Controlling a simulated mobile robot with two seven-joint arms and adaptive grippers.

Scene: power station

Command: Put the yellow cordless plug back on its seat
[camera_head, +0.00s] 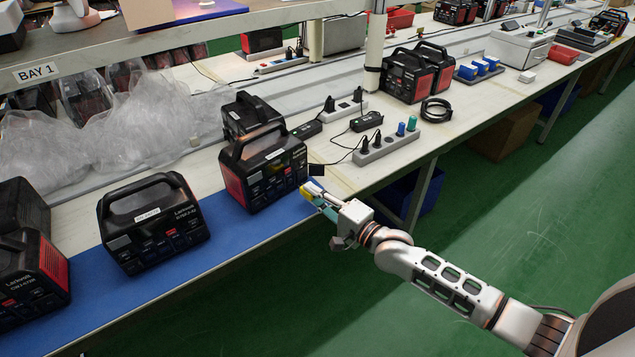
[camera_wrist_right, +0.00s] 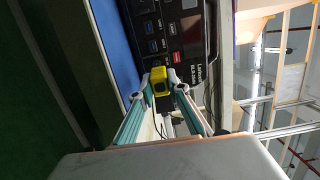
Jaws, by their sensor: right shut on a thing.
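My right gripper (camera_head: 318,196) is shut on the yellow plug (camera_head: 308,196), at the front edge of the bench. In the right wrist view the yellow plug (camera_wrist_right: 160,80) sits between the two fingertips, in front of a black power station's panel. That power station (camera_head: 262,168) stands just left of the gripper in the head view; whether the plug touches it I cannot tell. A grey power strip (camera_head: 387,147) lies behind and right of the gripper, with black plugs, a blue plug (camera_head: 401,129) and a green plug (camera_head: 411,123) on it. My left gripper is not in view.
A blue mat (camera_head: 235,228) runs along the bench front, with more power stations (camera_head: 153,222) on it at left. A black cable and adapter (camera_head: 366,121) lie behind the strip. Bare bench shows between mat and strip.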

